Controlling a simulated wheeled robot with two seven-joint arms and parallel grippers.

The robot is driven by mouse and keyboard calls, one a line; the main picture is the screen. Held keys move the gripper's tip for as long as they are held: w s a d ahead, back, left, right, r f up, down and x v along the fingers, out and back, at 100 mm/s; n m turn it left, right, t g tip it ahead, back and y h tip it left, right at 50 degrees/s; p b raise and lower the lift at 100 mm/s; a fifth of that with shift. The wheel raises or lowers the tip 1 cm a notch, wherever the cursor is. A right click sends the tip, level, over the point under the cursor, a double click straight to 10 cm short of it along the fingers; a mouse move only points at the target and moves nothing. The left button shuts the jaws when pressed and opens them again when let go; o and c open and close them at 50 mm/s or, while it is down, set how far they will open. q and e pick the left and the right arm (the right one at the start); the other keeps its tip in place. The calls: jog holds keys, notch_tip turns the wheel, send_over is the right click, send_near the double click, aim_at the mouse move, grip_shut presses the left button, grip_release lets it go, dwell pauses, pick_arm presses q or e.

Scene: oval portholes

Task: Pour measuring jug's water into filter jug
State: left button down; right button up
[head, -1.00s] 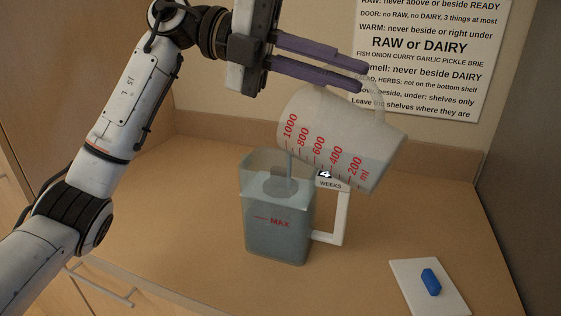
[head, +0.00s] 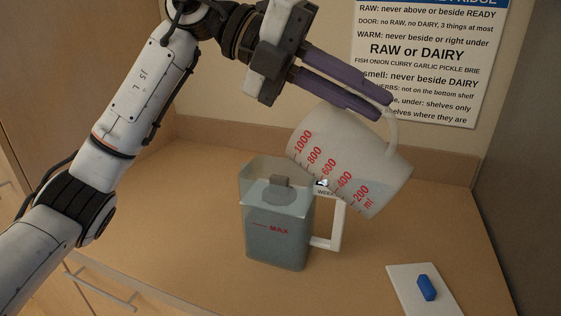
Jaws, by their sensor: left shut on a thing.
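The filter jug (head: 278,248) stands upright on the counter below and to the left. Its blue-grey water appears to reach above the red MAX mark, around a grey lid piece (head: 280,190). My right gripper is out of view.
A white board (head: 408,282) with a blue block (head: 426,287) lies at the front right of the counter (head: 190,200). A printed rules sign (head: 425,50) hangs on the back wall. The counter left of the filter jug is clear.

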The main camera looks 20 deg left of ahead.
pick_arm(q)
jog(key=shift+d+r+y+p, duration=0.2)
jog(key=shift+y+p, duration=0.1)
jog(key=shift+p, duration=0.55)
jog(key=shift+s+d+r+y+p, duration=0.15)
jog(key=shift+s+d+y+p, duration=0.1)
jog(key=shift+d+y+p, duration=0.3)
jog(key=shift+r+m+p, duration=0.2)
jog(key=shift+m+p, duration=0.1)
jog(key=shift+p, duration=0.2)
jog(key=shift+s+d+f+y, duration=0.1)
jog(key=shift+d+y, duration=0.15)
jog(key=shift+y, duration=0.1)
jog(key=shift+s+d+f+m+t+y, duration=1.35)
jog(key=shift+d+f+y, duration=0.85)
jog(key=shift+d+y, duration=2.45)
jog(key=shift+w+r+v, duration=0.1)
jog(key=shift+w+v, duration=0.05)
jog(key=shift+v, duration=0.65)
jog(key=shift+w+r+v, duration=0.1)
jog(key=shift+w+v, duration=0.1)
jog(key=shift+v, duration=0.55)
jog(key=shift+w+v, duration=0.15)
jog(key=shift+v, duration=0.65)
jog(key=shift+d, duration=0.1)
